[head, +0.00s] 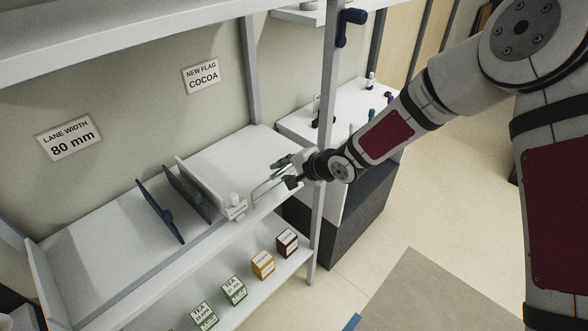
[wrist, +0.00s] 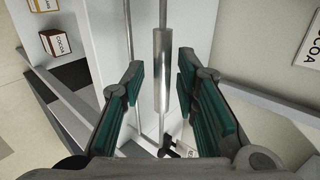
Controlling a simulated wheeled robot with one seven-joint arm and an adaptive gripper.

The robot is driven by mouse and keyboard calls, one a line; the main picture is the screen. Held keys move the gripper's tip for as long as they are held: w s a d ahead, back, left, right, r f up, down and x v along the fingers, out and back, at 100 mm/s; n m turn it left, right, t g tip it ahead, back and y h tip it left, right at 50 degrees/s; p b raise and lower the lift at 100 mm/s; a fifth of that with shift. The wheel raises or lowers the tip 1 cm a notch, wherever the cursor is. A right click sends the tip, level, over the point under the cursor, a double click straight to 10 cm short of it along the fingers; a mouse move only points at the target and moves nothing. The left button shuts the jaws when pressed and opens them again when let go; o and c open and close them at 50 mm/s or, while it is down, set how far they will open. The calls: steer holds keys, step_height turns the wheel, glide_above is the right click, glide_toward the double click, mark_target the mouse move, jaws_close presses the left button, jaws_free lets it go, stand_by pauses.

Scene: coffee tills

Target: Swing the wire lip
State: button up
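The wire lip (head: 262,191) is a thin pale wire loop at the front right end of the upper shelf board in the head view. In the wrist view it shows as thin metal rods, one bearing a thicker shiny sleeve (wrist: 161,75). My gripper (head: 284,172) is at the wire's right end in the head view. Its green-padded fingers (wrist: 160,78) are apart in the wrist view, with the sleeve between them and gaps showing on both sides. The wire's far end is partly hidden by the gripper.
Tea boxes (head: 234,290), a yellow box (head: 262,265) and a cocoa box (head: 287,242) line the lower shelf. A grey upright post (head: 326,150) stands close to my arm.

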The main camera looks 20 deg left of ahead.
steer(key=shift+r, duration=0.15)
jaws_close()
steer(key=shift+s+d, duration=0.35)
steer(key=shift+d, duration=0.4)
steer(key=shift+f, duration=0.2)
steer(key=shift+s+d+f+p, duration=0.15)
steer(key=shift+s+d+p, duration=0.05)
steer(key=shift+d, duration=0.2)
steer(key=shift+s+d+f+p, duration=0.15)
steer(key=shift+d+p, duration=0.05)
steer(key=shift+d, duration=0.15)
